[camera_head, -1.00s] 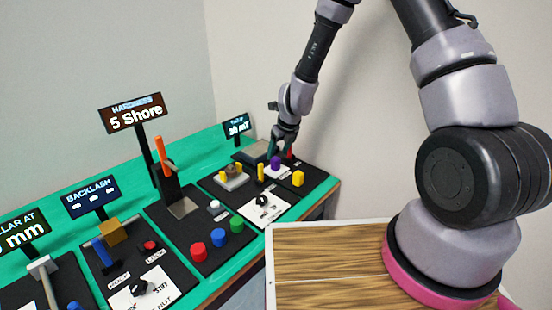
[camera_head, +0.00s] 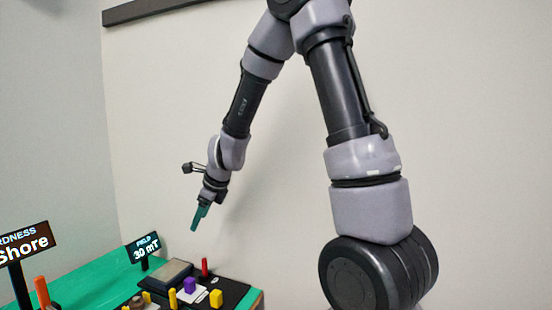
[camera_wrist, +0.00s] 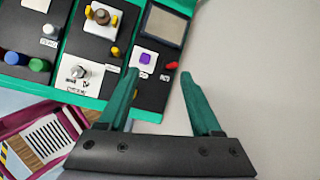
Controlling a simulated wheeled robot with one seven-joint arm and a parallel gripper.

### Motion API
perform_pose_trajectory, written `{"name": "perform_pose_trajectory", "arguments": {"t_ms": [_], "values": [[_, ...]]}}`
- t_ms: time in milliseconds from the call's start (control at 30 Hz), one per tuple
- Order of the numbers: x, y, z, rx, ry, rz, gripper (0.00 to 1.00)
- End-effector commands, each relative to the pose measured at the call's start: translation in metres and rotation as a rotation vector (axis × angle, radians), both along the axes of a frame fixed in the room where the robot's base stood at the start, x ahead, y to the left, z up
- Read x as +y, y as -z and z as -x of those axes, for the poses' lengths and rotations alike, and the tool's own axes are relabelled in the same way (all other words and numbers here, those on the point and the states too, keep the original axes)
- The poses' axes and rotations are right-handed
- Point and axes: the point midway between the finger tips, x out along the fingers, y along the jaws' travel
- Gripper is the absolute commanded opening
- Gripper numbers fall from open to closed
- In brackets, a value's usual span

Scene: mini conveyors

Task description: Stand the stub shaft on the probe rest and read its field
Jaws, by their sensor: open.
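A short purple piece (camera_head: 190,285), which looks like the stub shaft, stands on a small white pad that may be the probe rest. In the wrist view the purple piece (camera_wrist: 146,59) sits on the white pad (camera_wrist: 136,55), seen from above. The field display (camera_head: 146,248) reads 30 mT. My gripper (camera_head: 198,220) hangs well above the panel, clear of the purple piece. In the wrist view its green fingers (camera_wrist: 158,80) are apart with nothing between them.
A grey plate (camera_head: 168,272) lies behind the pad, and a red upright piece (camera_head: 205,267) stands to its right. Yellow blocks (camera_head: 216,298) stand nearby. The hardness display (camera_head: 25,243) and an orange post (camera_head: 42,292) are at left. The air around my gripper is free.

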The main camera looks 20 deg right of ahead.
Motion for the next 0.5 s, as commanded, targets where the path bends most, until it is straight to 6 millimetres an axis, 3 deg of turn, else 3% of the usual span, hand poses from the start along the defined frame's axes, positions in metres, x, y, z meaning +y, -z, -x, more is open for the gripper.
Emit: {"name": "perform_pose_trajectory", "arguments": {"t_ms": [33, 200, 400, 500], "values": [[-0.01, -0.032, 0.006, -0.066, -0.102, 0.031, 0.66], [-0.044, -0.107, 0.044, -0.251, -0.467, 0.197, 0.66], [-0.089, -0.171, 0.107, -0.432, -0.861, 0.462, 0.66], [-0.111, -0.192, 0.142, -0.492, -1.041, 0.608, 0.66]]}}
